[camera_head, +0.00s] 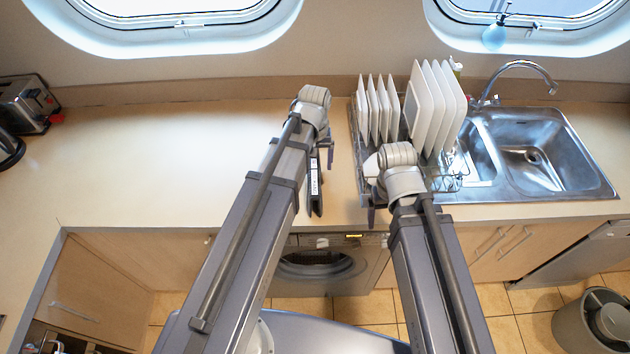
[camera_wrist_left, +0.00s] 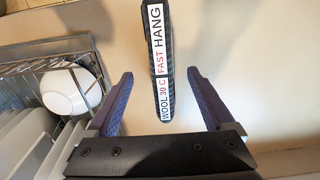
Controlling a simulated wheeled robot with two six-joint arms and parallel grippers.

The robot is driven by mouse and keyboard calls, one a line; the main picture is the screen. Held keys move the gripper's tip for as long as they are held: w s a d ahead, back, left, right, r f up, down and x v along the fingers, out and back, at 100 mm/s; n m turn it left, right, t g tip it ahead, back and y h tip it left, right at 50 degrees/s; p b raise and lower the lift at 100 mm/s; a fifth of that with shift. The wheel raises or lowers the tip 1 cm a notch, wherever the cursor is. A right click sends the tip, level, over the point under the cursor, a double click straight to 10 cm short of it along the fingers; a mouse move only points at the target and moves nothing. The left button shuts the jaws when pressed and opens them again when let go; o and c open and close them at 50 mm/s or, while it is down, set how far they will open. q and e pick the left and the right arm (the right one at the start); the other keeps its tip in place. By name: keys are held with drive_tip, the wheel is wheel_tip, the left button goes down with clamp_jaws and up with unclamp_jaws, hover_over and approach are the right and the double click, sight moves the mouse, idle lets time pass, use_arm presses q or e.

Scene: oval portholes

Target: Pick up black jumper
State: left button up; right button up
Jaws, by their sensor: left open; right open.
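The black jumper (camera_head: 315,195) shows as a narrow dark strip on the counter near its front edge, partly hidden by my left arm. In the left wrist view the jumper (camera_wrist_left: 173,98) bears a white label reading "WOOL 30 C FAST HANG". My left gripper (camera_wrist_left: 159,80) is open, with one finger on each side of the strip and a visible gap to both. In the head view my left gripper (camera_head: 322,158) is mostly hidden behind its wrist. My right gripper (camera_head: 373,193) is open beside the dish rack, largely hidden by its own wrist.
A wire dish rack (camera_head: 452,183) with several upright white plates (camera_head: 437,105) stands right of the jumper. A white bowl (camera_wrist_left: 72,90) sits in it. The steel sink (camera_head: 540,155) is further right. A toaster (camera_head: 28,103) stands far left. The counter between (camera_head: 160,160) is clear.

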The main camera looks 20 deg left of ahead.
sight(314, 169)
use_arm(q)
wheel_tip(314, 169, down, 2)
drive_tip(key=shift+w+d+f+b, duration=0.1)
drive_tip(key=shift+f+b, duration=0.15)
drive_tip(key=shift+b, duration=0.75)
drive_tip(key=f+b, duration=0.4)
drive_tip(key=shift+w+a+f, duration=0.1)
drive_tip(key=shift+w+a, duration=0.25)
drive_tip(key=shift+w, duration=0.05)
drive_tip(key=shift+f+b, duration=0.5)
drive_tip(key=shift+b, duration=0.05)
drive_tip(key=shift+r, duration=0.15)
drive_tip(key=shift+c, duration=0.2)
clamp_jaws()
